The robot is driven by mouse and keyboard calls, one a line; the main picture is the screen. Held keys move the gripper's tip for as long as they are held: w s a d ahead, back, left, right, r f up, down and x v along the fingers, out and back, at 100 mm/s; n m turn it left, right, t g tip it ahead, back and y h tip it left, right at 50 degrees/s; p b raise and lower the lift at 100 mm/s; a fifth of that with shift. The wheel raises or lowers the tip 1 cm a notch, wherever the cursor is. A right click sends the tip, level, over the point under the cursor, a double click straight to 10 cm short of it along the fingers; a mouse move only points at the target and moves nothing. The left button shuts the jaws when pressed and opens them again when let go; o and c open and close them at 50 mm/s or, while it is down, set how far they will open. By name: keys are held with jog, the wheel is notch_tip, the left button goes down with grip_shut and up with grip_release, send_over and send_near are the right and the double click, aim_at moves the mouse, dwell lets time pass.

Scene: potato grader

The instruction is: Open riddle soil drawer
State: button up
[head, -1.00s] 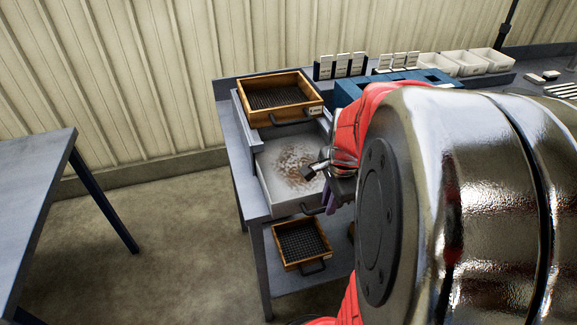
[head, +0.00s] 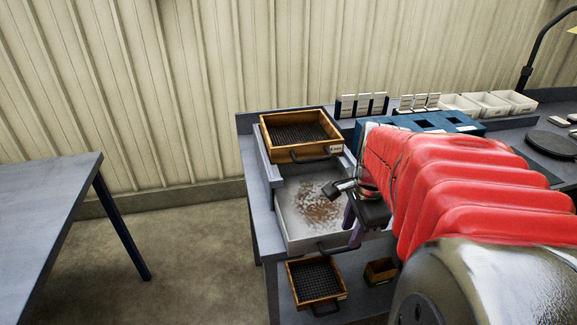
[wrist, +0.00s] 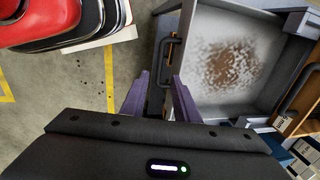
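The riddle soil drawer (head: 290,232) is pulled out from the bench under the top riddle, and brown soil shows on its pale floor. Its dark bar handle (head: 335,249) is on the drawer front. In the wrist view the drawer (wrist: 188,60) is at upper right, with its handle (wrist: 168,60) just beyond my fingertips. My gripper (wrist: 160,82) is open, its two purple fingers apart with nothing held between them. In the head view my gripper is over the drawer's right side, partly hidden by my arm, which also covers the drawer's right part.
A wooden riddle (head: 300,135) sits on top of the drawer housing. Another riddle (head: 314,280) and a small wooden box (head: 380,271) are on the lower shelf. A blue rack (head: 420,122) and white bins (head: 490,104) stand behind. Open floor separates a grey table (head: 45,215) at left.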

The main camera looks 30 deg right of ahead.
notch_tip(320, 180, up, 7)
jog(key=s, duration=0.1)
jog(key=shift+a, duration=0.2)
jog(key=shift+s+r, duration=0.1)
jog(key=a+f+n+t, duration=0.2)
jog(key=a+n+t, duration=0.1)
jog(key=a+n, duration=1.8)
jog(key=shift+s+a+t+y, duration=0.3)
jog(key=shift+s+a, duration=0.1)
jog(key=shift+a, duration=0.25)
jog(key=shift+d, duration=0.1)
